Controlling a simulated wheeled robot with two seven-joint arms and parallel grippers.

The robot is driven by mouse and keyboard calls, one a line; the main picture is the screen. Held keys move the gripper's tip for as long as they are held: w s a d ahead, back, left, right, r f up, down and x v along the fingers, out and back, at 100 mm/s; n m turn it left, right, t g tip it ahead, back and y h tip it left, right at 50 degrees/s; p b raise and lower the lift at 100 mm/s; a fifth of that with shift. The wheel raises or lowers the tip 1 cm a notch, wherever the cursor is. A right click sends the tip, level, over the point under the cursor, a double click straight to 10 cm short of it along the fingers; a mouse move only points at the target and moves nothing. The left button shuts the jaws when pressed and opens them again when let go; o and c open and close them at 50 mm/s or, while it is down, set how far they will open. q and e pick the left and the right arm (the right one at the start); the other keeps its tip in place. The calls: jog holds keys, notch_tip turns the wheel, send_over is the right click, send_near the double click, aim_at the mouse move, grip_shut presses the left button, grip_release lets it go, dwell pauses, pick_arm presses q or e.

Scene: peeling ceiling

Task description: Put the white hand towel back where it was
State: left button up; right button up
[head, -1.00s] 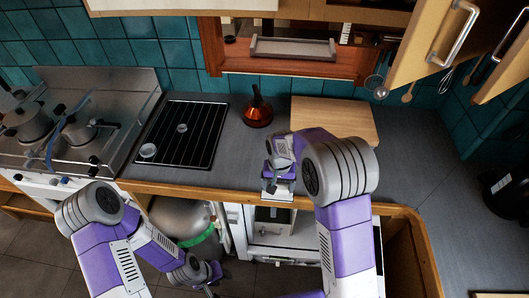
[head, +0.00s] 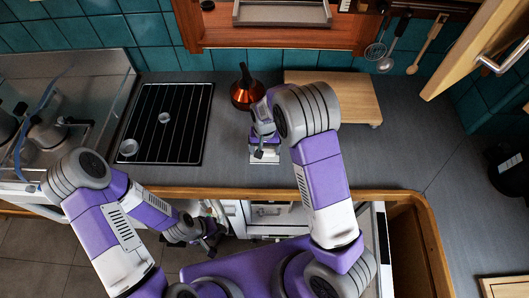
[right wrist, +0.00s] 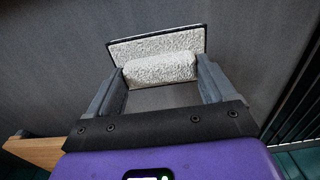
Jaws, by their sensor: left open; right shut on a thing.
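The white hand towel (right wrist: 160,68) shows in the right wrist view as a thick, rough-textured white roll between my right gripper's fingers. A flat white textured part with a dark edge (right wrist: 150,46) lies just beyond it. My right gripper (right wrist: 156,84) is shut on the towel. In the head view my right gripper (head: 264,153) is over the grey counter, in front of the copper funnel-shaped pot; the towel is mostly hidden there. I cannot tell whether the towel touches the counter. My left gripper (head: 211,238) is open and empty, low in front of the counter edge.
The copper pot (head: 246,94) stands just behind my right gripper. A wooden board (head: 335,93) lies to its right, and a black rack (head: 165,125) to its left. An open cabinet door (head: 480,50) hangs at upper right.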

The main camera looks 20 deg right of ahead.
aim_at(265, 150)
notch_tip(265, 150, down, 3)
jog(key=shift+s+f, duration=0.1)
jog(key=shift+f, duration=0.1)
jog(key=shift+f, duration=0.15)
jog(key=o, duration=1.6)
jog(key=shift+f, duration=0.1)
jog(key=shift+c, duration=0.2)
